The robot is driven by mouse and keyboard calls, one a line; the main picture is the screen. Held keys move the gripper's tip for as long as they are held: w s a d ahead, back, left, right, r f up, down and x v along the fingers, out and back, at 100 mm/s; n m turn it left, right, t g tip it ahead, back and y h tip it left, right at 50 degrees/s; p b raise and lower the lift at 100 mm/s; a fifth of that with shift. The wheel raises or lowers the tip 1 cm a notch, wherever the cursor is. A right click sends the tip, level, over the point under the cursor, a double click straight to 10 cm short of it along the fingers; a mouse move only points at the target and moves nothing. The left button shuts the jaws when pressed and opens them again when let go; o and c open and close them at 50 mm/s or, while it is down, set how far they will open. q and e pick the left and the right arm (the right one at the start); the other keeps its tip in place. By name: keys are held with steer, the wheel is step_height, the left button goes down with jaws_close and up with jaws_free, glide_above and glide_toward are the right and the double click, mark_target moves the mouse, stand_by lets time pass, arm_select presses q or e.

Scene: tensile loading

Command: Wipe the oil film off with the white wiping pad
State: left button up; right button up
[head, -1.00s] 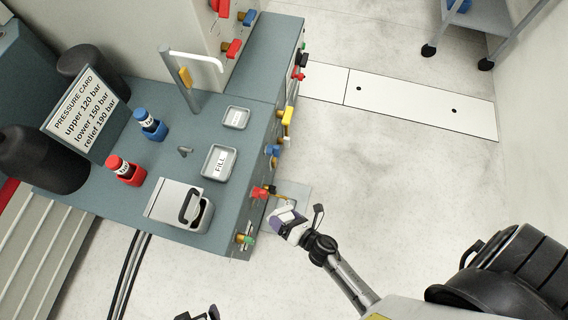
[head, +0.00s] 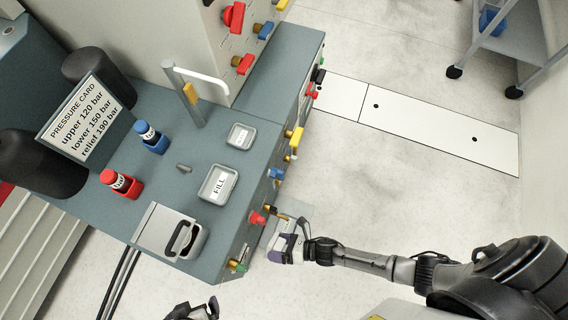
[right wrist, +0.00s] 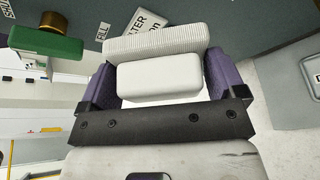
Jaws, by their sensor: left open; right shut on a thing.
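My right gripper (head: 283,243) is at the front face of the teal bench, by the red and green knobs low on it. In the right wrist view its purple fingers are shut on the white wiping pad (right wrist: 158,76), whose ribbed face (right wrist: 155,44) points toward the bench panel. I cannot tell whether the pad touches the panel. A label reading partly "FILTER" (right wrist: 146,22) shows just behind the pad. I cannot make out the oil film in either view. My left gripper (head: 211,304) is open at the bottom edge of the head view, partly cut off.
The bench top holds a FILL tray (head: 218,184), a smaller tray (head: 241,136), a handled grey box (head: 163,231), and red (head: 121,184) and blue (head: 151,138) bottles. Knobs stick out of the front face, including a green one (right wrist: 45,44).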

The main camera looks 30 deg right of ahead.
steer(key=shift+a+r+g, duration=0.2)
steer(key=shift+r+g, duration=0.1)
steer(key=shift+r, duration=0.1)
steer(key=shift+w+a+r+n+y, duration=0.1)
steer(key=shift+w+r+n+y, duration=0.15)
steer(key=shift+w+n+y, duration=0.05)
steer(key=shift+w+a+b, duration=0.3)
steer(key=shift+w+a, duration=0.75)
steer(key=shift+w, duration=0.05)
steer(key=shift+w+a, duration=0.75)
steer(key=shift+w, duration=0.25)
steer(key=shift+w+a+b, duration=0.4)
steer(key=shift+w, duration=0.2)
steer(key=shift+d, duration=0.15)
